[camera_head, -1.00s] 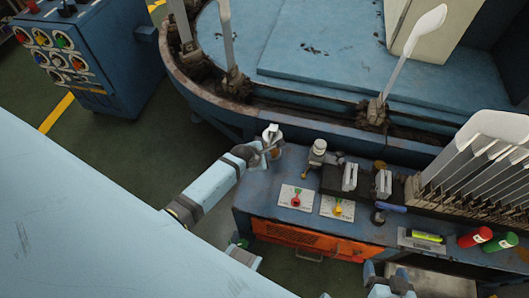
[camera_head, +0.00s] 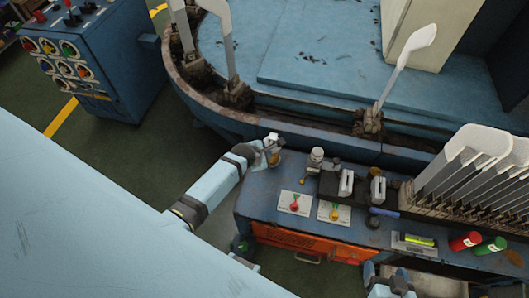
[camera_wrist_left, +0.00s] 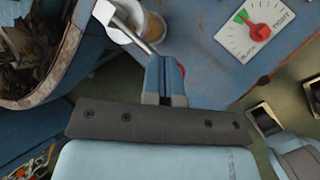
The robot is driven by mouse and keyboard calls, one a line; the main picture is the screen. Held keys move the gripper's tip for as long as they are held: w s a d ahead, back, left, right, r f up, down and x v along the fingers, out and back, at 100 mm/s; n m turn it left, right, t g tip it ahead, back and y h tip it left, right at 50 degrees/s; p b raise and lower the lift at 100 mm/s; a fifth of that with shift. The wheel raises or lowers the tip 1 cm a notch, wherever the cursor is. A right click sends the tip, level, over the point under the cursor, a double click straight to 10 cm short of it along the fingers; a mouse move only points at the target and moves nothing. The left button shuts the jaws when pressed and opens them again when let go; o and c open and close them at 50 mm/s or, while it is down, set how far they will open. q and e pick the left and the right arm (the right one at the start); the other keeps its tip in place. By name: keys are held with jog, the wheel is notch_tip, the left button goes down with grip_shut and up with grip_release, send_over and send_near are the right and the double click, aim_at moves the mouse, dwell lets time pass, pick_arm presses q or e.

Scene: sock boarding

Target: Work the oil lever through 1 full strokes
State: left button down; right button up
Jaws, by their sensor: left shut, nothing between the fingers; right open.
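The oil lever appears to be the metal bar with a pale block-shaped head (camera_wrist_left: 112,16) in the left wrist view. It slants over a round pale cup with a tan inside (camera_wrist_left: 150,27). In the head view the pale lever head (camera_head: 272,138) stands at the bench's back left corner. My left gripper (camera_wrist_left: 166,64) is shut and empty, its fingertips close to the bar's lower end; I cannot tell whether they touch it. In the head view my left gripper (camera_head: 268,157) partly hides the lever's base. My right gripper (camera_head: 390,278) is open at the bottom edge, far from the lever.
The blue bench (camera_head: 262,208) carries two dial plates, one with a red knob (camera_head: 294,203) and one with a yellow knob (camera_head: 334,213). A grey-capped fitting (camera_head: 317,156) stands right of the lever. The round machine's rim (camera_head: 205,112) is close behind. Sock boards (camera_head: 465,175) stand at right.

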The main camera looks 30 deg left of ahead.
pick_arm(q)
jog(key=r+p, duration=0.5)
jog(key=shift+w, duration=0.3)
jog(key=shift+a, duration=0.1)
dwell(0.6)
jog(key=shift+s, duration=0.1)
